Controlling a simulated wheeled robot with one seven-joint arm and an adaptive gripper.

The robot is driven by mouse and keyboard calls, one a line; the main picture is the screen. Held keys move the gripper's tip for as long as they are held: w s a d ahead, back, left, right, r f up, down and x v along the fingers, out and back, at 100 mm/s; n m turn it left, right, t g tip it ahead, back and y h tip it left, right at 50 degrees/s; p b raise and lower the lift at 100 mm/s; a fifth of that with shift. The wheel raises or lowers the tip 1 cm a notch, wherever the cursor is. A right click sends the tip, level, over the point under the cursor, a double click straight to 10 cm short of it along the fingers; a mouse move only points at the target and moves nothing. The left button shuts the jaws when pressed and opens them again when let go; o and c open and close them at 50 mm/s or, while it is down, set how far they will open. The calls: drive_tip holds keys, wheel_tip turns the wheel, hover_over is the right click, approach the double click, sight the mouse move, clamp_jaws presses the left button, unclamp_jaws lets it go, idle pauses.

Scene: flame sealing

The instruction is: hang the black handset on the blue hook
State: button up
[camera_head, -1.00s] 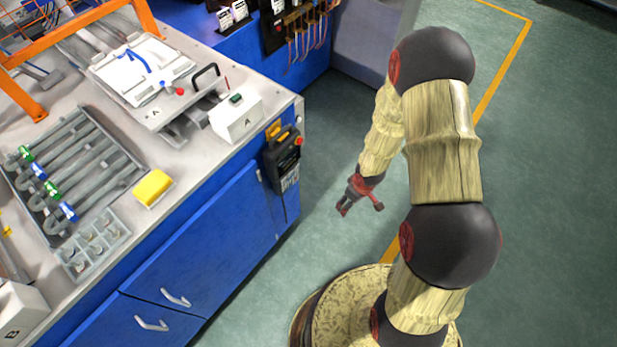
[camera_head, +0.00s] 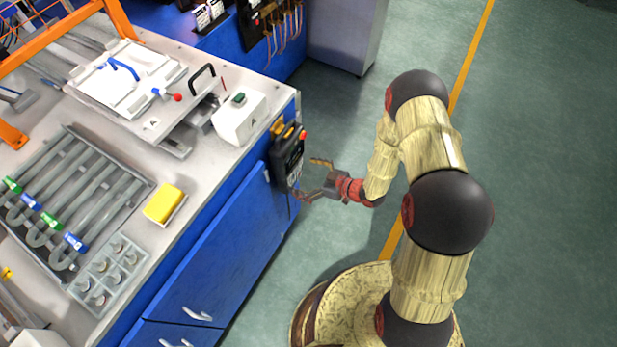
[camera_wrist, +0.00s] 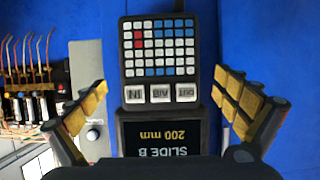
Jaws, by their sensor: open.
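In the wrist view the handset (camera_wrist: 160,93) shows upside down, with a coloured key grid and a dark screen reading "SLIDE B 200 mm". It lies between the spread fingers of my gripper (camera_wrist: 161,84), with gaps on both sides. I cannot make out a blue hook in either view.
Blue cabinet doors (camera_head: 215,265) lie below. The green floor (camera_head: 540,200) right of my arm is clear.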

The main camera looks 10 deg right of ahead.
sight(295, 174)
drive_tip(key=shift+b+x, duration=0.6)
drive_tip(key=shift+x, duration=2)
drive_tip(key=shift+c, duration=1.3)
drive_tip(key=c, duration=1.5)
drive_tip(key=shift+c, duration=0.3)
drive_tip(key=shift+s+d+f, duration=0.1)
drive_tip(key=shift+s+d, duration=0.15)
drive_tip(key=o, duration=1.8)
